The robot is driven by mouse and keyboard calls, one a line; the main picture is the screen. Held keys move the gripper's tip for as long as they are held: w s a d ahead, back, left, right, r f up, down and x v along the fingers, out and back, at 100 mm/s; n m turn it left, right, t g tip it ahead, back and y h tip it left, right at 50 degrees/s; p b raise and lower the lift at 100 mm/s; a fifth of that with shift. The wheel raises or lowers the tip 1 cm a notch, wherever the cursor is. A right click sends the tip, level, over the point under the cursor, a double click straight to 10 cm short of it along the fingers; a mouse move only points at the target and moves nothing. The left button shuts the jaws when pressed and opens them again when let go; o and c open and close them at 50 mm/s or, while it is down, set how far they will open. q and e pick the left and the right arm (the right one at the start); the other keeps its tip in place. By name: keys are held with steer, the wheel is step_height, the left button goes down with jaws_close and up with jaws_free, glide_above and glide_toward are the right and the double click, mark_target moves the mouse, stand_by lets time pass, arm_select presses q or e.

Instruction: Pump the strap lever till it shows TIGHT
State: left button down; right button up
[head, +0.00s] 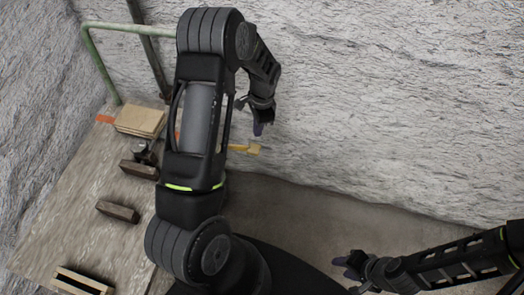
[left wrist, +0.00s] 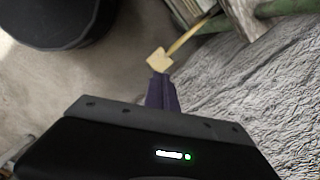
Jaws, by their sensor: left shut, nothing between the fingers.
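An orange strap (head: 105,118) shows at the left end of a stack of boards on the bench. A small metal piece (head: 143,152), perhaps the ratchet and its lever, stands in front of the stack, partly hidden by my left arm. A yellow piece with a blocky end (head: 254,149) sticks out to the right past my arm; it also shows in the left wrist view (left wrist: 158,60). My left gripper (head: 262,127) is shut and empty, near that yellow end. My right gripper (head: 350,265) is low at the right, far from the bench; its finger gap is unclear. No TIGHT mark is readable.
The stack of boards (head: 140,121) lies on the wooden bench (head: 75,210). Two dark wooden blocks (head: 118,211) and an open wooden box (head: 82,282) are nearer. A green pipe frame (head: 98,60) stands behind, against rough plaster walls. The floor right of the bench is clear.

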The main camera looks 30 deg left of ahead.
mark_target(256, 147)
arm_select(q)
steer(key=shift+f, duration=0.15)
steer(key=shift+s+a+f+b, duration=0.15)
steer(key=shift+f+b, duration=0.9)
steer(key=shift+f, duration=0.65)
steer(key=shift+s+a+f+b, duration=0.15)
steer(key=shift+f+b, duration=0.9)
steer(key=shift+f, duration=0.65)
steer(key=shift+d, duration=0.1)
step_height(256, 147, down, 4)
steer(key=b, duration=0.3)
steer(key=shift+f+b, duration=0.25)
steer(key=shift+b, duration=0.15)
steer(key=shift+r, duration=0.1)
